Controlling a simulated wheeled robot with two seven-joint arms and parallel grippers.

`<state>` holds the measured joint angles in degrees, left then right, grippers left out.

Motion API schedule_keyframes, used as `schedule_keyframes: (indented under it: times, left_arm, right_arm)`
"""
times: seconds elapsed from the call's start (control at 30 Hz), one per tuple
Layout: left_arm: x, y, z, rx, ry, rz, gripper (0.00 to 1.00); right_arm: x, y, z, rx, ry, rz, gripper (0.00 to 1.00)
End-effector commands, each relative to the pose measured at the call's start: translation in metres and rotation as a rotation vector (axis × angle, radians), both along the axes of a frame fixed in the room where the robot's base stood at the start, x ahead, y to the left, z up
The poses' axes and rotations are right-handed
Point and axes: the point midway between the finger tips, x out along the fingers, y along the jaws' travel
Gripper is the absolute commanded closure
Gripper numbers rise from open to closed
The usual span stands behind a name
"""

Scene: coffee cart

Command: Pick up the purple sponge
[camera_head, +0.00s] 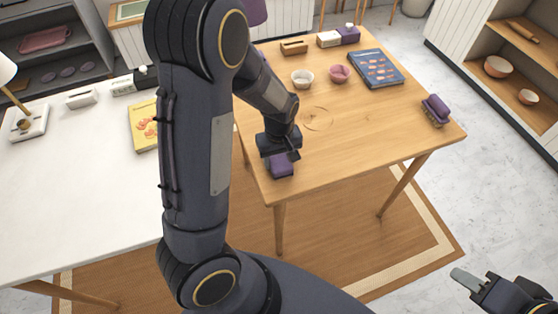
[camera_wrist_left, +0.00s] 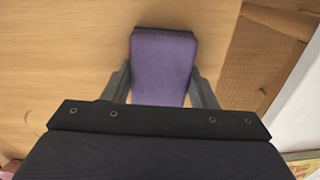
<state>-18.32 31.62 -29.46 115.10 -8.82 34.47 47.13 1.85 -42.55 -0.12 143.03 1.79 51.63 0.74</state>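The purple sponge (camera_head: 281,167) is at the near left corner of the wooden table, directly under my left gripper (camera_head: 281,153). In the left wrist view the sponge (camera_wrist_left: 163,65) lies between the two fingers of my left gripper (camera_wrist_left: 162,78), with a dark strip along its far edge. The fingers are close along both sides of it; I cannot tell whether they press on it or whether it is clear of the table. My right gripper (camera_head: 470,281) is at the bottom right, away from the table, only partly visible, so its opening cannot be judged.
The wooden table (camera_head: 370,135) also holds a purple brush-like item (camera_head: 436,109), a blue book (camera_head: 376,69), a white bowl (camera_head: 302,78) and a pink bowl (camera_head: 339,73). A white table (camera_head: 80,200) with a yellow book (camera_head: 143,125) stands left. The wooden table's middle is clear.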

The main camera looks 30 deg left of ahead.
Motion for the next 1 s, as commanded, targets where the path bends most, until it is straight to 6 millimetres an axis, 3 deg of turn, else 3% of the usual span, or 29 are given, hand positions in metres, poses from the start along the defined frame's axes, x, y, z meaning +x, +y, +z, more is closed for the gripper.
schedule_keyframes:
  times: [0.13,0.37,0.57,0.7,1.0]
  left_arm:
    - [0.000,0.000,0.000,0.000,0.000,0.000,0.69]
    - [0.000,0.000,0.001,0.000,0.000,0.000,0.69]
    - [0.001,0.000,0.013,0.000,-0.003,0.000,0.69]
    - [0.001,-0.001,0.035,-0.002,-0.005,-0.001,0.69]
    - [-0.058,-0.022,0.100,-0.006,-0.004,-0.006,0.69]
  right_arm:
    - [0.000,0.000,0.000,0.000,0.000,0.000,0.64]
    - [0.000,0.000,0.000,0.000,0.000,0.000,0.64]
    - [0.000,0.000,0.003,0.000,0.000,0.000,0.64]
    - [0.000,0.000,0.007,0.000,0.000,0.000,0.64]
    - [0.000,0.000,0.023,0.000,0.000,0.000,0.64]
